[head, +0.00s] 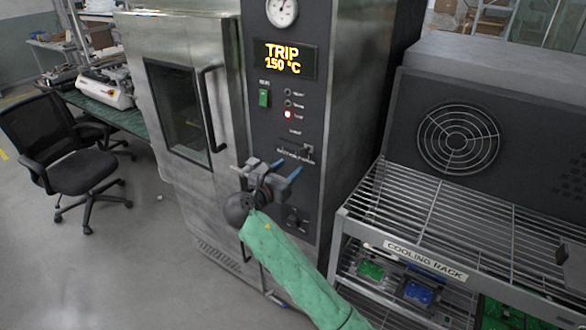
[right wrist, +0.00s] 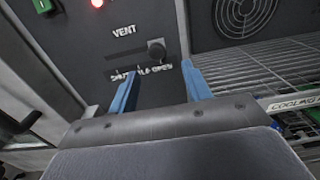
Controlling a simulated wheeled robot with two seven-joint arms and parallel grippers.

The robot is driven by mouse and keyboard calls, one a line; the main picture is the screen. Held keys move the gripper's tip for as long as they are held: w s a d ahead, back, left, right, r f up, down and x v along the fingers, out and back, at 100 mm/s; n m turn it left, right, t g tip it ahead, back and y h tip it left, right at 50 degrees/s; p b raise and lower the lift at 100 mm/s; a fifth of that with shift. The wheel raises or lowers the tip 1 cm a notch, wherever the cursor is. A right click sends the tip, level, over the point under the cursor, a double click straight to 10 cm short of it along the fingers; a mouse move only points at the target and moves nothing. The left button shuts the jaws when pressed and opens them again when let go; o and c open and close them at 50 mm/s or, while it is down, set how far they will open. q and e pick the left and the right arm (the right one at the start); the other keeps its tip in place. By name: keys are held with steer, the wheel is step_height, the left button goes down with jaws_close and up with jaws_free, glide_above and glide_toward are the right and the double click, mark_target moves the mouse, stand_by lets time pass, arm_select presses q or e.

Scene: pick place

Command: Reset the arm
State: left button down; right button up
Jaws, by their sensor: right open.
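My right gripper (head: 284,168) is in front of the oven's dark control panel (head: 275,200), just below the vent slider (head: 309,149). Its two blue fingers are apart with nothing between them. In the right wrist view, the open fingers (right wrist: 160,78) point at the panel. The vent slider's dark knob (right wrist: 157,47) shows beyond them, near the right end of its slot, apart from both fingers. The lettering under the slot is partly hidden by the fingers. My green-sleeved right arm reaches up from the lower right. My left gripper is not in view.
The display (head: 284,59) reads TRIP 150 °C, above a green switch (head: 264,97) and a lit red lamp (head: 288,114). The oven door handle (head: 212,110) juts out at left. A wire cooling rack (head: 440,225) stands at right. Open floor lies at lower left, near a black chair (head: 75,160).

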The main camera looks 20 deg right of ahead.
steer(key=shift+s+a, duration=0.15)
steer(key=shift+s, duration=0.05)
